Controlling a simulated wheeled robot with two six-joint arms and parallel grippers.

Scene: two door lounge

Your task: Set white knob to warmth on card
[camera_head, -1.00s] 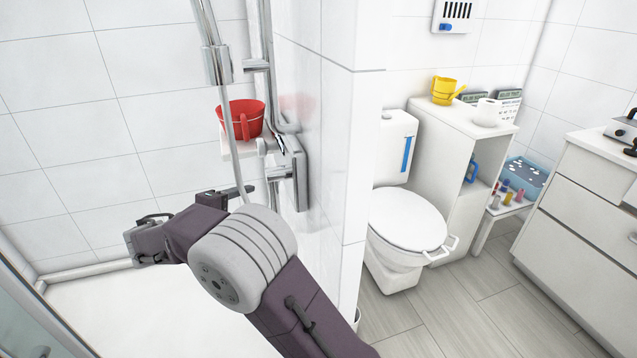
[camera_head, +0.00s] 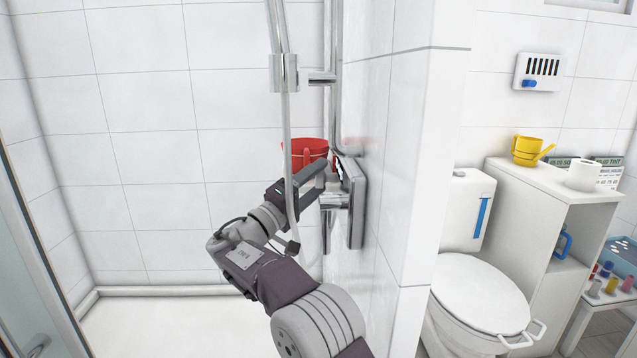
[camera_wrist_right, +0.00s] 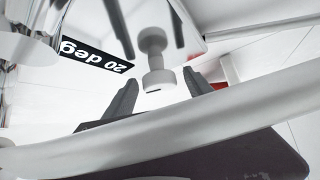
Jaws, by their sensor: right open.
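A pale, spool-shaped knob (camera_wrist_right: 155,80) shows in the right wrist view, between my two dark fingertips and just beyond them. My right gripper (camera_wrist_right: 160,92) is open around the line to it, and I see no contact. In the head view my right gripper (camera_head: 318,180) is at the shower wall panel (camera_head: 357,205), and the knob is hidden there. A black label (camera_wrist_right: 92,57) reading "20 deg" upside down shows left of the knob. I cannot tell whether it is the card. My left gripper is out of view.
A pale shower hose (camera_wrist_right: 160,145) crosses close before the right wrist camera. A red bucket (camera_head: 306,150) stands behind my gripper. A tiled wall edge (camera_head: 412,190) separates the shower from the toilet (camera_head: 480,300). Boards with writing (camera_head: 607,172) stand on the white cabinet (camera_head: 535,182).

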